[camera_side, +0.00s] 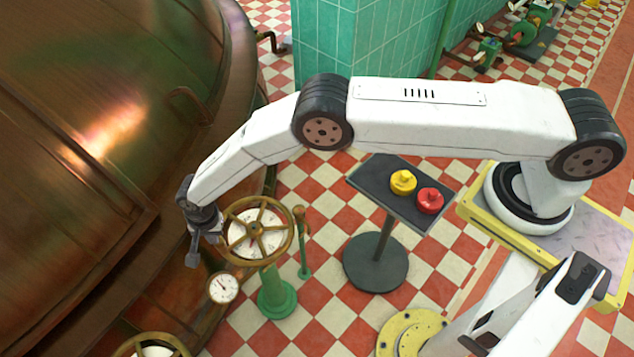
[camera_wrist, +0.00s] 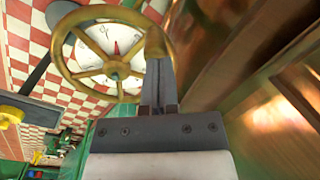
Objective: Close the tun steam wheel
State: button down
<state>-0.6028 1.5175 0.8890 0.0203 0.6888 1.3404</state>
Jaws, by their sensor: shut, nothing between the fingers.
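A brass spoked handwheel (camera_side: 286,247) stands on a green pedestal (camera_side: 277,295) beside the large copper vessel. A white dial with a red pointer shows behind its spokes. The wheel also fills the upper left of the wrist view (camera_wrist: 66,72). My gripper (camera_side: 193,259) is at the left side of this wheel in the side view, pointing down. Its fingers (camera_wrist: 160,75) are shut together and empty, and they overlap the wheel's rim in the wrist view. I cannot tell whether they touch it. No label shows which wheel is the tun steam wheel.
The copper vessel (camera_side: 90,130) rises close on the left. A second brass wheel (camera_side: 176,340) is cut off at the bottom edge. A small gauge (camera_side: 222,288) sits below my gripper. A stand (camera_side: 377,186) bears yellow and red knobs. Checkered floor is clear around it.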

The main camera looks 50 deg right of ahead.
jog(key=s+a+f+n+t+y, duration=0.45)
jog(key=s+f+n+t, duration=0.35)
jog(key=n, duration=0.7)
jog(key=s+d+r+n+t, duration=0.5)
jog(key=s+d+n+t, duration=0.1)
jog(key=n, duration=0.8)
jog(key=shift+s+d+r+t+y, duration=0.4)
jog(key=shift+s+t, duration=0.1)
jog(key=shift+s, duration=0.7)
